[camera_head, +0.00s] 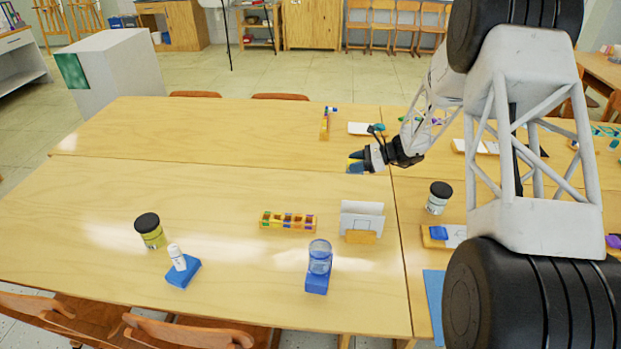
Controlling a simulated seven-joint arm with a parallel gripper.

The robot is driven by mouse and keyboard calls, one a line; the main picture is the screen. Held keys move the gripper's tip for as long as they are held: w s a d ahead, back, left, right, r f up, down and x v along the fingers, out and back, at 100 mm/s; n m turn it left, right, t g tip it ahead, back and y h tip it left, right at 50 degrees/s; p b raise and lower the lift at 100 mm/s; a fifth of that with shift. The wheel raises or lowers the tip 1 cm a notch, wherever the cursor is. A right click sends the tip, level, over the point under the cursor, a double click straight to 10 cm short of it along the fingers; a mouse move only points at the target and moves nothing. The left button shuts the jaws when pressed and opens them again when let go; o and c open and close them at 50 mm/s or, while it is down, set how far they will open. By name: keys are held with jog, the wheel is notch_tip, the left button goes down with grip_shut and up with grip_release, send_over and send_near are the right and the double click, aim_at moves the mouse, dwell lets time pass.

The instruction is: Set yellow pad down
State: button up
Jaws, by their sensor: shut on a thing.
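My gripper (362,160) is at the end of my arm, over the far middle of the table, close to the seam between the table sections. It is shut on a small yellow pad (356,155), whose edge shows at the fingertips. A bit of blue shows just below the yellow; I cannot tell whether it belongs to the held thing. The gap between the pad and the tabletop (220,195) is hard to judge. Part of the pad is hidden by the fingers.
A white holder (362,215) with an orange-yellow block (360,237) in front stands nearer. Beside it is a tray of colored pieces (288,221).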

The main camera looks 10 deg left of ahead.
jog(key=s+a, duration=0.2)
jog(key=a, duration=2.5)
jog(key=shift+r, duration=0.15)
send_over(278, 191)
jog(key=shift+f, duration=3.15)
jog(key=shift+s, duration=0.1)
jog(key=shift+f, duration=1.85)
jog(key=shift+f, duration=0.1)
